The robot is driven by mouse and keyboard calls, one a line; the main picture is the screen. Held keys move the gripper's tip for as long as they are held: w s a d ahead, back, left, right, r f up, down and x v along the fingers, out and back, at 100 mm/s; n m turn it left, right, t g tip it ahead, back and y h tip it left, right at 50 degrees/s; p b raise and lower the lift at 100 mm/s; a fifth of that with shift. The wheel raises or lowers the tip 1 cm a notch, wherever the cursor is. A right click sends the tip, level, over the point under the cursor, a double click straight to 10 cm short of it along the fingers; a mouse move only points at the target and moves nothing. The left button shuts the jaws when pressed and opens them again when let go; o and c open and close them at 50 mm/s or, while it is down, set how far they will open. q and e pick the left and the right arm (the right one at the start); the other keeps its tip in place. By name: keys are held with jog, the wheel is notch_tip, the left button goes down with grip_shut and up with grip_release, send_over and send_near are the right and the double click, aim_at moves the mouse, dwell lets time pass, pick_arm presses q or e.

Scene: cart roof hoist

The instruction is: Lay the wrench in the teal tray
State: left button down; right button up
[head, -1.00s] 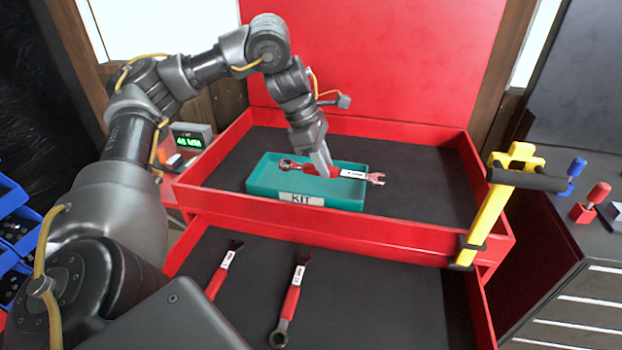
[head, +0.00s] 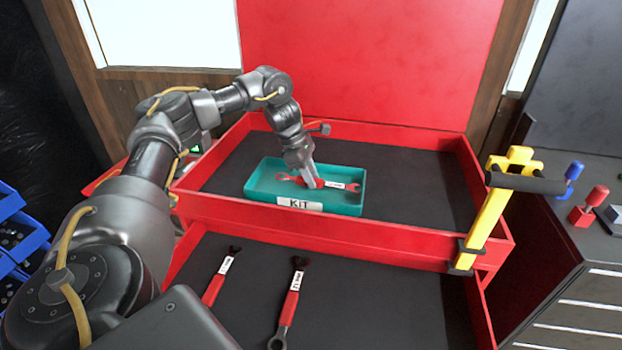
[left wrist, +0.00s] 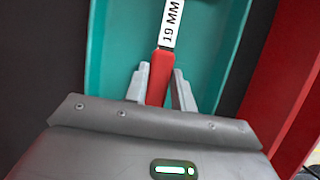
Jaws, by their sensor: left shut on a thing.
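The wrench has a red handle and a white label reading 19 MM in the left wrist view (left wrist: 166,50). In the head view the wrench (head: 338,185) lies lengthwise within the teal tray (head: 260,193), its open end near the tray's right wall. The tray carries a KIT label and also shows in the left wrist view (left wrist: 118,50). My left gripper (head: 313,184) reaches down into the tray and is shut on the red handle; its fingers (left wrist: 161,88) flank it. I cannot tell whether the wrench touches the tray floor. My right gripper is not in view.
The tray stands in the red cart's upper compartment (head: 410,190), with dark free floor to its right. Two more red-handled wrenches (head: 220,278) (head: 290,303) lie in the lower drawer. A yellow post with a black grip (head: 490,215) stands at the cart's right edge.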

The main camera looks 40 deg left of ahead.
pick_arm(q)
jog(key=shift+f, duration=0.65)
jog(key=c, duration=1.2)
grip_release()
jog(key=shift+o, duration=0.2)
jog(key=shift+r, duration=0.1)
jog(key=shift+a+r, duration=0.1)
jog(key=shift+r, duration=0.1)
jog(key=v, duration=0.4)
jog(key=shift+a+r, duration=0.15)
jog(key=shift+r, duration=0.2)
jog(key=p+v, duration=0.2)
jog(key=v, duration=0.4)
jog(key=shift+s+r+p, duration=0.15)
jog(key=shift+r+p, duration=0.15)
jog(key=shift+p, duration=0.05)
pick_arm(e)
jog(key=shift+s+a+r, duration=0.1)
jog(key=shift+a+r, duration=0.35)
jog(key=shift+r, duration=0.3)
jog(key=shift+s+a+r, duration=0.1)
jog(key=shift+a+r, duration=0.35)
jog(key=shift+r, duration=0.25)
